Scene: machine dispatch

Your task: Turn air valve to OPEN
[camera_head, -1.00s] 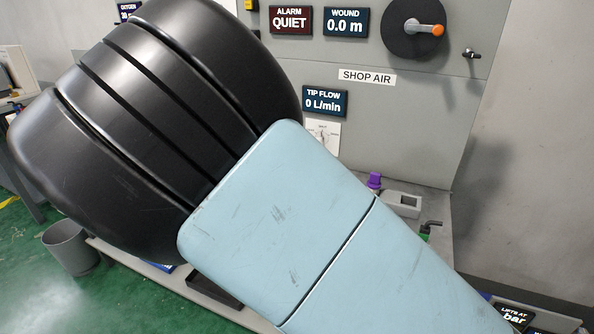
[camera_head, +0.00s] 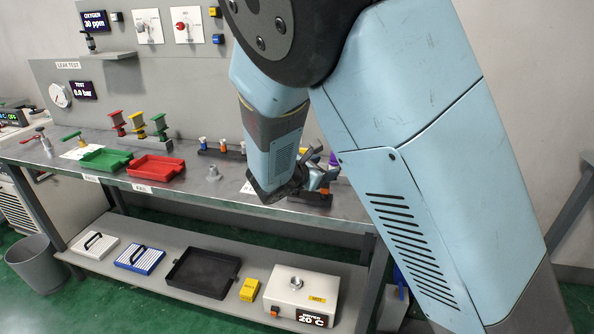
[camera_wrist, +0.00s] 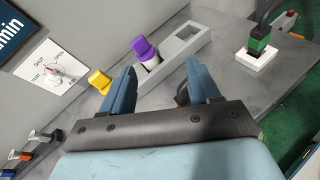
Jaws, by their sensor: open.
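In the wrist view, a white plate carries a small dial knob with a red mark (camera_wrist: 55,74) on the grey upright panel at the left. Its labels are small; "SHUT" can be read above the knob, but I cannot tell the knob's setting for sure. I take it for the air valve. My gripper (camera_wrist: 161,66) is open and empty, to the right of this plate and apart from it. In the head view my gripper (camera_head: 318,172) is over the right end of the bench, and my arm hides the panel behind it.
A purple-capped piece (camera_wrist: 144,48) in a grey holder (camera_wrist: 187,45) shows between and beyond my fingers. A yellow-capped piece (camera_wrist: 100,81) is beside the left finger. A green-based fitting (camera_wrist: 257,45) stands further right. Red (camera_head: 156,168) and green trays lie on the bench.

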